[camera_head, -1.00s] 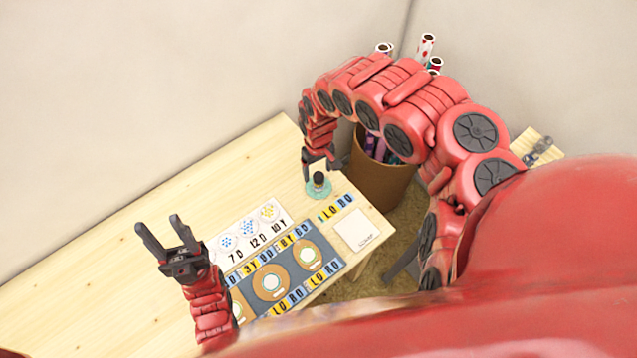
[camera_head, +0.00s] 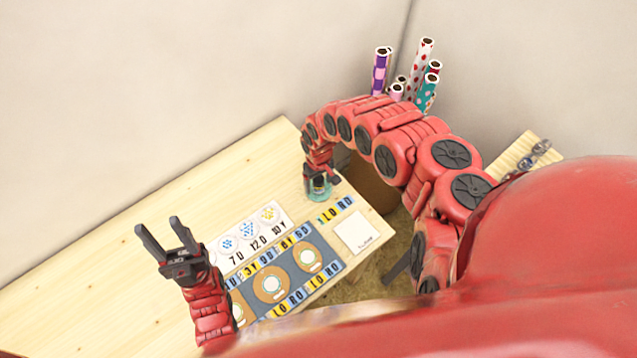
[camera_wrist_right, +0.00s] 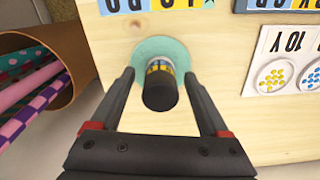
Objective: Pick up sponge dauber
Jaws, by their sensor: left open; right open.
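The sponge dauber (camera_wrist_right: 160,85) stands on a round teal base (camera_wrist_right: 152,48) in the right wrist view, with a dark top and a yellow and blue band. My right gripper (camera_wrist_right: 160,75) is open, with one finger on each side of the dauber and gaps visible. In the head view my right gripper (camera_head: 320,178) is over the teal base (camera_head: 318,192) and mostly hides the dauber. My left gripper (camera_head: 158,232) is open and empty, raised over the left part of the table.
The wooden table (camera_head: 130,225) is clear at the left and back. A printed card (camera_head: 243,238), a dark mat with round pads (camera_head: 288,291) and a white square (camera_head: 356,231) lie to the front. A brown bin (camera_wrist_right: 75,50) with patterned rolls stands beside the table.

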